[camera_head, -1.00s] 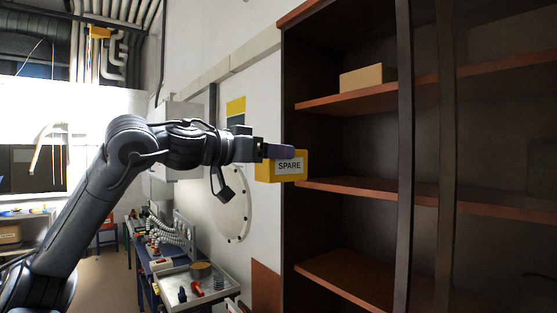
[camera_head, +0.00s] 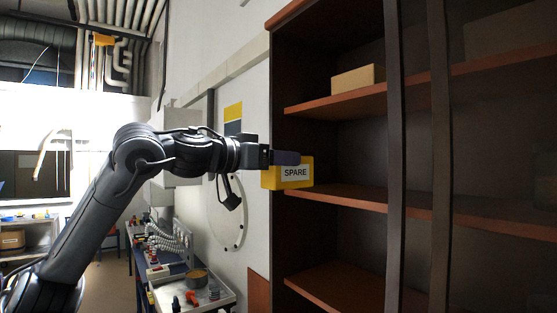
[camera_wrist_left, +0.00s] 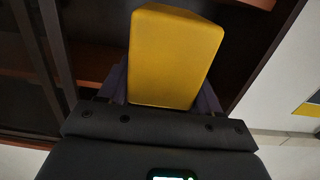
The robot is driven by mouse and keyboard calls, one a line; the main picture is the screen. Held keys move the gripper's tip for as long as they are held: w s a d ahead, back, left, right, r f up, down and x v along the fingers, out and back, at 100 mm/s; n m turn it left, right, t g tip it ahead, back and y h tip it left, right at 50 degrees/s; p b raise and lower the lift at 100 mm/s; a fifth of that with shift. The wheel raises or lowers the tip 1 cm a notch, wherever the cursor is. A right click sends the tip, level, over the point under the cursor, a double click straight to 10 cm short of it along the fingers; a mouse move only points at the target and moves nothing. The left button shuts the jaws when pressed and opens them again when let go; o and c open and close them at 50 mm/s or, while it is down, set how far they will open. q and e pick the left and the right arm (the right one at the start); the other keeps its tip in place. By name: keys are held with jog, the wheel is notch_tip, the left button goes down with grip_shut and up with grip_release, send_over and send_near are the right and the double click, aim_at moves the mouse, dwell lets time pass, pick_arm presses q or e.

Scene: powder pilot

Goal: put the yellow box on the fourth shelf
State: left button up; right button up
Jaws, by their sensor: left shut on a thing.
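The yellow box (camera_head: 288,174) has a white label reading SPARE. My left gripper (camera_head: 286,158) is shut on it and holds it at the left front edge of the dark shelving unit (camera_head: 277,120). In the head view the box overlaps the left end of a reddish-brown shelf board (camera_head: 345,196); I cannot tell whether it touches it. In the left wrist view the yellow box (camera_wrist_left: 174,55) sits between the two fingers of the left gripper (camera_wrist_left: 165,95). My right gripper is not in view.
A tan box (camera_head: 357,79) stands on the shelf board above (camera_head: 335,104). Another board (camera_head: 335,283) lies below. Dark uprights (camera_head: 393,150) cross the shelf front. A workbench with a tray (camera_head: 190,295) stands at lower left. The bay beside the yellow box looks empty.

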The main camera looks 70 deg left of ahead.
pick_arm(q)
jog(key=p+x, duration=1.8)
jog(key=x, duration=0.1)
jog(key=shift+w, duration=0.3)
jog(key=shift+w+a+f, duration=0.25)
jog(key=shift+w+f, duration=0.05)
jog(key=shift+w, duration=0.05)
jog(key=shift+x, duration=0.85)
jog(key=shift+d, duration=0.15)
jog(key=shift+f+b, duration=0.3)
jog(key=shift+f, duration=0.3)
jog(key=o, duration=1.4)
jog(key=shift+f, duration=0.1)
